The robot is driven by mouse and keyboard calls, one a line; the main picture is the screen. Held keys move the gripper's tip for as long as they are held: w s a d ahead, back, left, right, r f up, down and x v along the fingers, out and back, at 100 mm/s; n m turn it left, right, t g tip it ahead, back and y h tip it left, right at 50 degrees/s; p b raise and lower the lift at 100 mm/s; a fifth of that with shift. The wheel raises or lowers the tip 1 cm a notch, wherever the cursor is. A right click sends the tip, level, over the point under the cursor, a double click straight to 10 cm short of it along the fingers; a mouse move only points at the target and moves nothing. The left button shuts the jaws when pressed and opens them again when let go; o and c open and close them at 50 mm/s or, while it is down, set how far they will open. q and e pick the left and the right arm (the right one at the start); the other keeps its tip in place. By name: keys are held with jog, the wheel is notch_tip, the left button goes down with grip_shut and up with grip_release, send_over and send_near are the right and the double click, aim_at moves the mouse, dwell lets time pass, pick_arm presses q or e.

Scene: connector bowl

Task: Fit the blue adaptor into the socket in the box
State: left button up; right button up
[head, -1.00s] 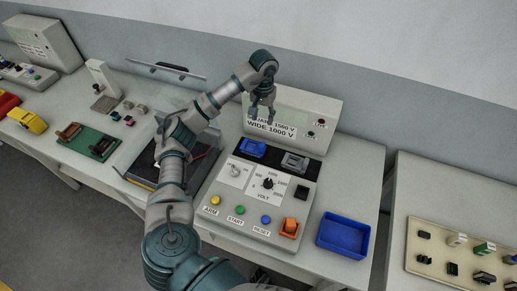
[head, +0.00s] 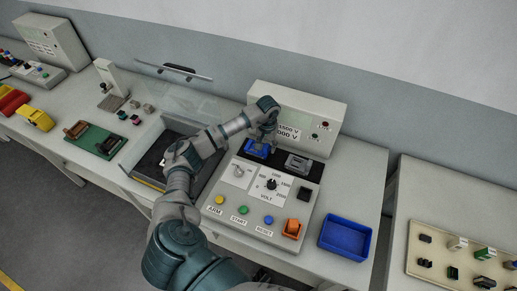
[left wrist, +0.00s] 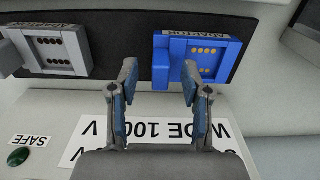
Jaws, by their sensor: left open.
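The blue adaptor (head: 255,152) sits on the black strip at the back of the tester panel, left of a grey adaptor (head: 297,164). My left gripper (head: 268,139) is open and empty just by the blue adaptor, partly covering it. In the left wrist view the blue adaptor (left wrist: 212,58) lies beyond the fingertips and right of their middle. The right fingertip of my left gripper (left wrist: 160,72) overlaps its left part; contact cannot be told. I cannot make out a socket there.
The tester's upright display (head: 328,112) stands behind the adaptors. Buttons, knobs and an orange switch (head: 292,228) are on its front. A blue tray (head: 345,238) at right looks empty. A green board (head: 95,141) lies left of the box.

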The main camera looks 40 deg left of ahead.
pick_arm(q)
jog(key=shift+f, duration=0.7)
jog(key=shift+a, duration=0.1)
grip_shut()
jog(key=shift+r, duration=0.1)
